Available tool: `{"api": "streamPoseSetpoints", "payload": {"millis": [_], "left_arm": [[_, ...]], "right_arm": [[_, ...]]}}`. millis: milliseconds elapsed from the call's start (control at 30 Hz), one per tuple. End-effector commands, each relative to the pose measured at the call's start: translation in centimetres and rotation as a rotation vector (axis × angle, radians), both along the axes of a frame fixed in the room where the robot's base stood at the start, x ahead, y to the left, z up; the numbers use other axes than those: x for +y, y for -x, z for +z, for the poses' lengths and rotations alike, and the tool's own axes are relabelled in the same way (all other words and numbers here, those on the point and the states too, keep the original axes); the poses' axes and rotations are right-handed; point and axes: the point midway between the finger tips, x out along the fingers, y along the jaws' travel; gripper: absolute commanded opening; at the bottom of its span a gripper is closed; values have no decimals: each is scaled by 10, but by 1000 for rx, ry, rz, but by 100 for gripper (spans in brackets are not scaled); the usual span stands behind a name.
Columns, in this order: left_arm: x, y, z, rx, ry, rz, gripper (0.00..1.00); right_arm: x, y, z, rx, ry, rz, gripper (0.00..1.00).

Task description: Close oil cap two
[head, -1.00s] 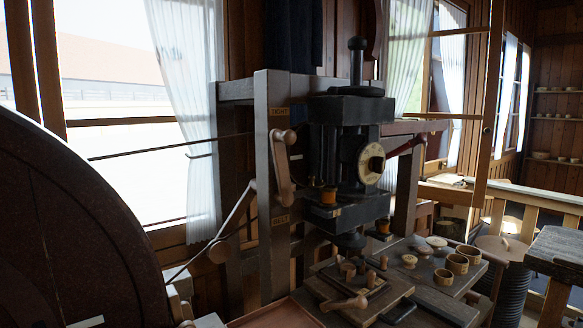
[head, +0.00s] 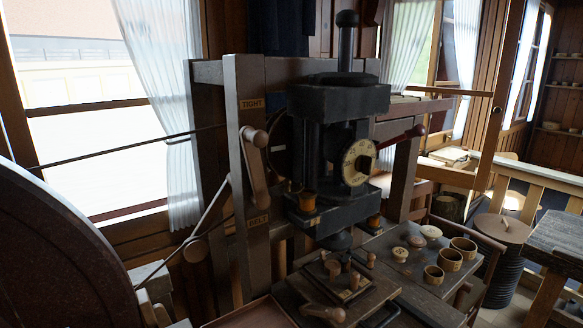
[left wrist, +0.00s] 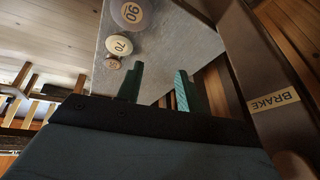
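Two amber-brown caps show on the dark drill-like machine in the head view. One cap (head: 307,202) sits on the left of its lower block, the other (head: 374,220) at the lower right, partly shaded. I cannot tell which is cap two, or whether either is open or shut. My left gripper (left wrist: 160,70) shows only in the left wrist view. Its two dark green fingers are apart with nothing between them. No cap shows in that view. My right gripper is in neither view.
In the left wrist view, numbered discs (left wrist: 121,45) lie near the fingers, and a BRAKE post (left wrist: 262,90) stands at right.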

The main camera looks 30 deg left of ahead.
Motion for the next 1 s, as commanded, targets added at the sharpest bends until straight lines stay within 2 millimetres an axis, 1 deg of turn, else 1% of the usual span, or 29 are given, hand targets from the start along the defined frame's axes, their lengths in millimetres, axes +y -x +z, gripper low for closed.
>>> {"api": "streamPoseSetpoints", "payload": {"millis": [33,67,100,167,200,267,300,367,400,467,500,567,600,700,800,833,900,1000], "left_arm": [[1,-8,34,-27,-4,5,37],[1,-12,50,-41,-3,9,37],[1,-17,71,-56,-5,14,37],[1,-22,100,-81,-7,19,37],[2,-26,120,-101,-10,25,37],[7,-34,153,-145,-18,38,37],[15,-45,180,-199,-29,53,37],[32,-69,225,-322,-47,82,37],[44,-85,251,-408,-51,102,37],[57,-108,292,-541,-50,119,37],[64,-122,320,-629,-42,124,37],[70,-139,365,-759,-24,122,37],[72,-148,394,-841,-6,113,37],[70,-162,458,-1008,46,79,37],[65,-166,499,-1112,91,44,37],[63,-167,507,-1132,102,36,37],[61,-168,520,-1161,120,24,37],[60,-173,525,-1176,130,18,37]], "right_arm": [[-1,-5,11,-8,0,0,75],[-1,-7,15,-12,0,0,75],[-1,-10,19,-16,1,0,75],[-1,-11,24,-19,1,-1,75],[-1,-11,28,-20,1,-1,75],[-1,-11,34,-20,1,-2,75],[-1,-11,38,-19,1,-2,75],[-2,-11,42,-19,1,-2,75],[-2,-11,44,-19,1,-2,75],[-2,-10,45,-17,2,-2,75],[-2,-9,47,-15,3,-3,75],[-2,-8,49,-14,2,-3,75],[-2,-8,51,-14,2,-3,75],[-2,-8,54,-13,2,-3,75],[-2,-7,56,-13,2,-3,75],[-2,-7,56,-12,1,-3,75],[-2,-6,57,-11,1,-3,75],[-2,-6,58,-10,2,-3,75]]}}
